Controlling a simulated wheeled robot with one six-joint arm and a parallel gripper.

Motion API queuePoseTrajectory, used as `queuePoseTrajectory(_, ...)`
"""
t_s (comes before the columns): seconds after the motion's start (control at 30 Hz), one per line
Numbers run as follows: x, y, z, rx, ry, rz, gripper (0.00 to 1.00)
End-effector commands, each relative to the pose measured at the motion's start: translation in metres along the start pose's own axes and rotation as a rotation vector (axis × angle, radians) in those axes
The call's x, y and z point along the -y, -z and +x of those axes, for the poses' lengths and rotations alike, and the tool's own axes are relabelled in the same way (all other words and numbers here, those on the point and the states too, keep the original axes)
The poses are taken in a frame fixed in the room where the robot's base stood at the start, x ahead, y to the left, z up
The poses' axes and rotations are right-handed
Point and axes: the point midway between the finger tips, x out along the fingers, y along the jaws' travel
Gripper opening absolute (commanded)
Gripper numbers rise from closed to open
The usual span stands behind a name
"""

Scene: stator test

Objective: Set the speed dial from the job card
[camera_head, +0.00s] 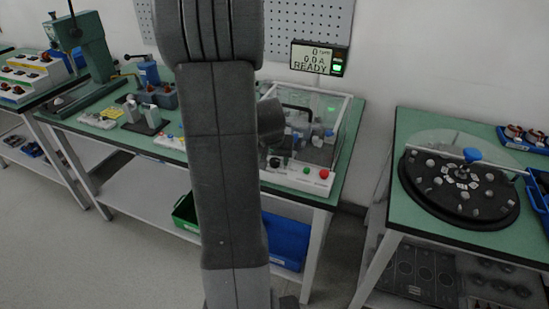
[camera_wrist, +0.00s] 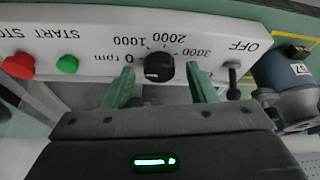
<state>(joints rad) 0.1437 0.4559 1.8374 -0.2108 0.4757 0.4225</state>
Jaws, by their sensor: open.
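The black speed dial (camera_wrist: 158,67) sits on a white control panel (camera_wrist: 100,20), which appears upside down in the wrist view. Printed labels around the dial read 0 rpm, 1000, 2000 and 3000. A small white mark shows on the dial, but its exact setting is hard to read. The green fingers of my gripper (camera_wrist: 160,72) are open, one on each side of the dial, with a gap on both sides. I cannot make out a job card.
A red stop button (camera_wrist: 19,65), a green start button (camera_wrist: 67,64) and a toggle switch (camera_wrist: 233,72) by OFF flank the dial. A clear cover (camera_head: 335,110) stands behind the panel. A round turntable (camera_head: 460,205) stands on the right table.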

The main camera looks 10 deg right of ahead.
Motion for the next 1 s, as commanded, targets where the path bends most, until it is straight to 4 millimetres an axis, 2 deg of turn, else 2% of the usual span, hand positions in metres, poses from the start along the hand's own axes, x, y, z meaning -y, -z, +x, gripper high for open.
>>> queuePoseTrajectory(0.13,0.0000,0.0001,-0.0002,0.000,0.000,0.000,0.49)
queuePoseTrajectory(0.3,0.0000,0.0001,-0.0002,0.000,0.000,0.000,0.16)
queuePoseTrajectory(0.37,0.0000,0.0001,-0.0003,0.000,0.000,0.000,0.07)
queuePoseTrajectory(0.67,0.0004,-0.0006,0.0022,-0.002,-0.012,0.030,0.07)
queuePoseTrajectory(1.0,0.0020,-0.0016,0.0062,-0.004,-0.093,0.227,0.07)
